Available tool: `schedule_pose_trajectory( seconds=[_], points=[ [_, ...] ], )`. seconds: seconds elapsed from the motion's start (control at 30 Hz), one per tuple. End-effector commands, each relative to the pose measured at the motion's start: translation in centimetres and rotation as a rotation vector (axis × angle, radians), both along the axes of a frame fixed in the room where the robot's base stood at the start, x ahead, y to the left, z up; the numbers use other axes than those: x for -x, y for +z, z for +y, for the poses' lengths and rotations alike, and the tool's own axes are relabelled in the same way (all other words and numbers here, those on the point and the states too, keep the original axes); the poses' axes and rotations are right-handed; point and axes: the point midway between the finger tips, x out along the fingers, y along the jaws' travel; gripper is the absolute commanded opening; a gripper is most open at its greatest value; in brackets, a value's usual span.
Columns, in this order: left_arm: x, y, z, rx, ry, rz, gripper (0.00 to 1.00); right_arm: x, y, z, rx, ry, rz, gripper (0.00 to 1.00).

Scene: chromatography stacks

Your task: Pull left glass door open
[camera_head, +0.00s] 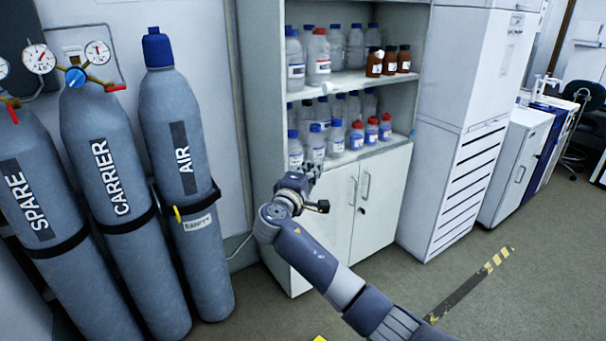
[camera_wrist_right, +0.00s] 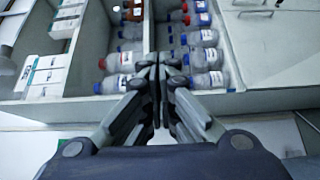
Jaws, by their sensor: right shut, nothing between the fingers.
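A tall cabinet (camera_head: 262,70) stands in the middle of the head view, with bottles on its upper shelves. I cannot make out a pane or handle of the left glass door for certain, so I cannot tell whether it is open or shut. My right gripper (camera_head: 312,172) is at the cabinet's front left, around the lower edge of the shelf section, and hides part of it. My left gripper is out of view.
Below the shelves are white solid doors (camera_head: 382,205) with metal handles. Grey gas cylinders (camera_head: 183,150) stand left of the cabinet. A white louvred unit (camera_head: 470,170) stands to its right. The floor (camera_head: 420,275) in front is mostly clear, with a striped strip.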

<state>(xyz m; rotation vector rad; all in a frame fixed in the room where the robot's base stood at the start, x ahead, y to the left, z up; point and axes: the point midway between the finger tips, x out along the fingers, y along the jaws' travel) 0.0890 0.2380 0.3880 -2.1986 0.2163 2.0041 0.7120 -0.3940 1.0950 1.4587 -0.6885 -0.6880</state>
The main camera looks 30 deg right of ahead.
Motion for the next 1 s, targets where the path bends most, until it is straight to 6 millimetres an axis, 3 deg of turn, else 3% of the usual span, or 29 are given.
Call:
schedule_pose_trajectory(
  seconds=[0.2,0.67,0.77,1.0],
  points=[
    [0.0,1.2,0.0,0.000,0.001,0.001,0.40,0.3,0.1,-2.5,0.001,0.000,0.003,0.00],
    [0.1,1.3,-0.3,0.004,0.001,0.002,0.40,0.4,-0.1,-3.1,0.000,0.002,0.003,0.00],
    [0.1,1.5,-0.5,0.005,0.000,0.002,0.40,0.6,-0.1,-4.3,0.001,0.021,0.004,0.00],
    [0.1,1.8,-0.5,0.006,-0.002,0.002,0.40,1.2,-0.1,-9.1,0.003,0.105,0.003,0.00]
  ],
)
